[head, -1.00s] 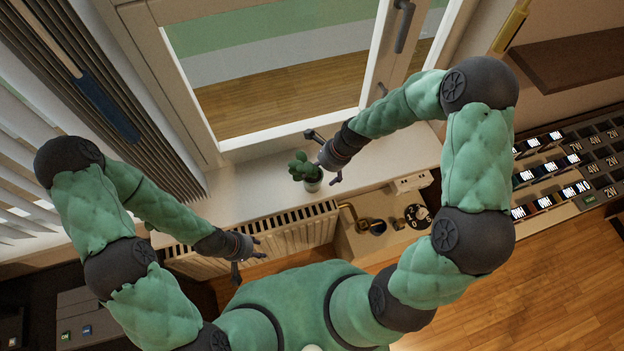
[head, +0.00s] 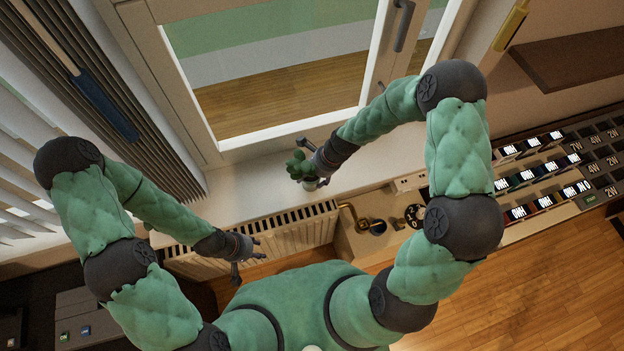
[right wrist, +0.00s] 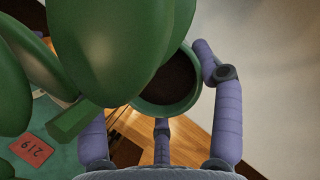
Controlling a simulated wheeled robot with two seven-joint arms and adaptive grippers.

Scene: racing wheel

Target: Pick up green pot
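The green pot (head: 310,184) stands on the windowsill with a leafy green plant (head: 299,166) in it. In the right wrist view the pot's green rim (right wrist: 168,112) and dark soil show, partly covered by large leaves (right wrist: 110,45). My right gripper (head: 314,165) is at the plant and pot from the right. Its purple fingers are spread, with the pot between them. The right-hand finger is close to the rim; whether it touches I cannot tell. The left-hand fingertip is hidden by leaves. My left gripper (head: 249,260) is open and empty, in front of the radiator.
The pale windowsill (head: 245,190) is clear left of the plant. The window frame (head: 285,133) rises behind it. A ribbed radiator (head: 290,228) is below the sill. Shelves of small boxes (head: 545,175) stand at the right, over wooden floor.

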